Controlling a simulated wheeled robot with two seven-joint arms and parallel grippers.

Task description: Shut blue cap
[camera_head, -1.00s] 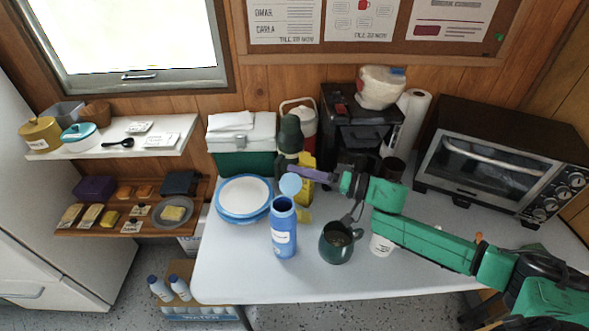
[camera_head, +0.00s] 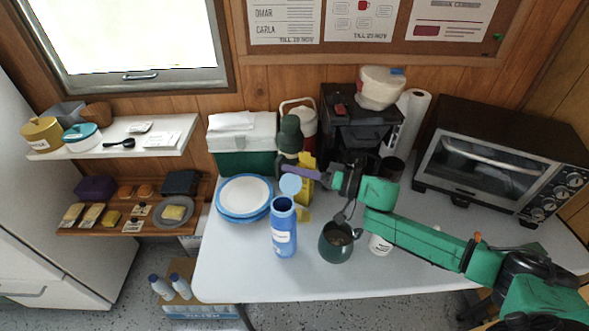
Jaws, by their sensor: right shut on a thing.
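The blue bottle (camera_head: 284,232) stands upright on the table with a white label. Its light blue round cap (camera_head: 290,184) stands open, tipped up above the mouth at the back. My right gripper (camera_head: 327,179) is right of the cap, shut on a slim purple bar (camera_head: 303,172). The bar points left, and its far end is just above and behind the cap's upper edge. I cannot tell whether the bar touches the cap. My left gripper is not in view.
A dark green mug (camera_head: 337,243) and a white cup (camera_head: 379,245) stand right of the bottle, below my right arm. Blue-rimmed plates (camera_head: 229,213) are left. A dark green bottle (camera_head: 290,137) and yellow item (camera_head: 305,190) stand behind. The table's front (camera_head: 330,285) is clear.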

